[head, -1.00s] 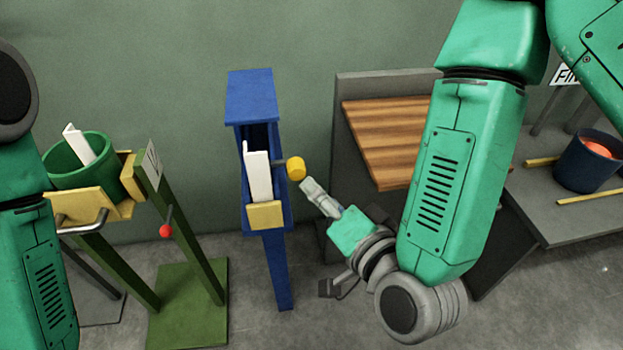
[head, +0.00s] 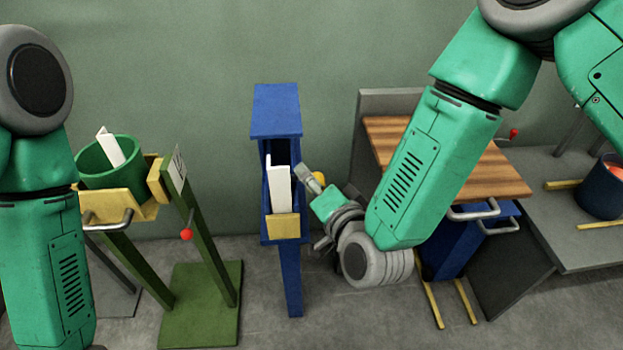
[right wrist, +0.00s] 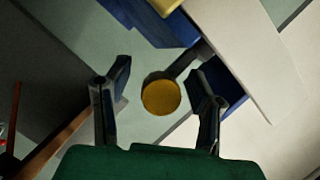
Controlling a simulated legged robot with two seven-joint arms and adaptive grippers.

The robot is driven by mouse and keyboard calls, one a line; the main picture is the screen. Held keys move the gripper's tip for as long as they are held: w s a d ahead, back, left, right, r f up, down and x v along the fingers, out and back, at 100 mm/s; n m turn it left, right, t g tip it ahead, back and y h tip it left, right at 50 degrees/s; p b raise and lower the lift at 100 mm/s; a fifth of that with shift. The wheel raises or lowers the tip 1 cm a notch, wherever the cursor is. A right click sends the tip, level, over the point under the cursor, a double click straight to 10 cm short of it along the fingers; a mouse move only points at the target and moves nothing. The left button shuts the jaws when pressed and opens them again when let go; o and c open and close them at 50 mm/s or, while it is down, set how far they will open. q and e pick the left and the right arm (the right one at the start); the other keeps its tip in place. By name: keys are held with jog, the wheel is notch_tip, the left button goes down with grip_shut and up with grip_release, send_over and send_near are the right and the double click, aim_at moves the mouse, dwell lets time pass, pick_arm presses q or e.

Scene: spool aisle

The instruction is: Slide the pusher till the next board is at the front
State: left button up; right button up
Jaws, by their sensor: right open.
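A tall blue stand (head: 276,110) holds a white board (head: 279,188) upright in its slot, behind a yellow front lip (head: 285,226). The pusher's round yellow knob (head: 319,178) sticks out on the stand's right side, mostly hidden behind my right gripper (head: 304,172). In the right wrist view the knob (right wrist: 161,97) lies between the open fingers of my right gripper (right wrist: 164,73), with clear space to each finger. I cannot tell how deep it sits between them. The white board (right wrist: 245,50) fills the right of that view. My left gripper is out of view.
A green stand with a green bucket (head: 92,180), a yellow holder and a red-knobbed lever (head: 186,234) is on the left. A wooden-topped bench (head: 490,178) stands close on the right, near my right arm. A dark blue bucket (head: 598,200) is at far right.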

jog(key=shift+w+a+f, duration=0.1)
jog(key=shift+w, duration=0.2)
jog(key=c, duration=1)
grip_shut()
jog(key=shift+s+f, duration=0.15)
jog(key=shift+s, duration=0.25)
jog(key=o, duration=1)
grip_release()
jog(key=shift+f, duration=0.1)
jog(key=shift+w, duration=0.1)
jog(key=shift+r, duration=0.2)
